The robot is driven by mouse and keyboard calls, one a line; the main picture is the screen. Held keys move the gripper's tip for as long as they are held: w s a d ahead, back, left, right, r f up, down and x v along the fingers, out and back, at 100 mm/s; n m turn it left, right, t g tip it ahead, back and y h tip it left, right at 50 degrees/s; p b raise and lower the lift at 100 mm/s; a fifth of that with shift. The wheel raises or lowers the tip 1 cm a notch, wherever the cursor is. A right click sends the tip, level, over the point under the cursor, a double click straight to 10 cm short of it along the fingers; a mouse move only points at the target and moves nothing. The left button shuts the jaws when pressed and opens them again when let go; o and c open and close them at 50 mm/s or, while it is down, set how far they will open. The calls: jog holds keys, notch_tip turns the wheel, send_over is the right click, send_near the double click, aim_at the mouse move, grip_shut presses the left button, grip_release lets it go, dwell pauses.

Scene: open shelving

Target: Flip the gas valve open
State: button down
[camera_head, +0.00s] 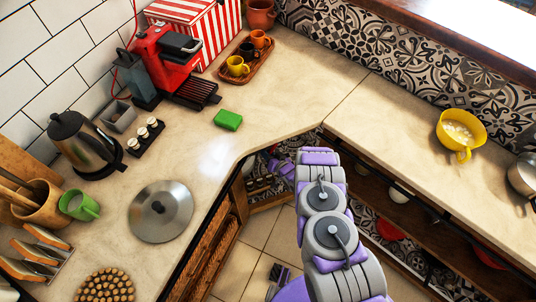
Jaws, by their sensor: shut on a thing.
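My arm reaches up the middle of the head view and ends at the inner corner of the counter, where it bends down below the counter edge. A small purple and grey part of it shows just left of the bend, beside the dark lower shelf. The jaws of my gripper cannot be made out; they are hidden below the arm and counter. I cannot pick out the gas valve in this view.
The left counter (225,150) holds a red coffee machine (170,62), a kettle (85,143), a green sponge (228,120) and a metal lid (160,211). A yellow bowl (460,131) stands on the right counter. Open shelving (440,245) runs below it. Tiled floor shows between the counters.

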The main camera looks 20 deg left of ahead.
jog(key=shift+d+m, duration=0.1)
jog(key=shift+m, duration=0.2)
jog(key=shift+s+a+r+m+y+b, duration=0.4)
jog(key=shift+m+y+b, duration=0.2)
jog(key=shift+m+b, duration=0.35)
jog(key=shift+s+a+r+m+g+y+b, duration=0.2)
jog(key=shift+r+m+y, duration=0.15)
jog(key=shift+m, duration=0.2)
jog(key=shift+s+a+r+m+g+y+b, duration=0.15)
jog(key=shift+r+m+g+y, duration=0.1)
jog(key=shift+r+m, duration=0.2)
jog(key=shift+d, duration=0.1)
jog(key=shift+w, duration=0.1)
jog(key=c, duration=1.4)
grip_release()
jog(key=o, duration=0.3)
jog(key=shift+d+r, duration=0.15)
jog(key=shift+d, duration=0.15)
jog(key=shift+a, duration=0.15)
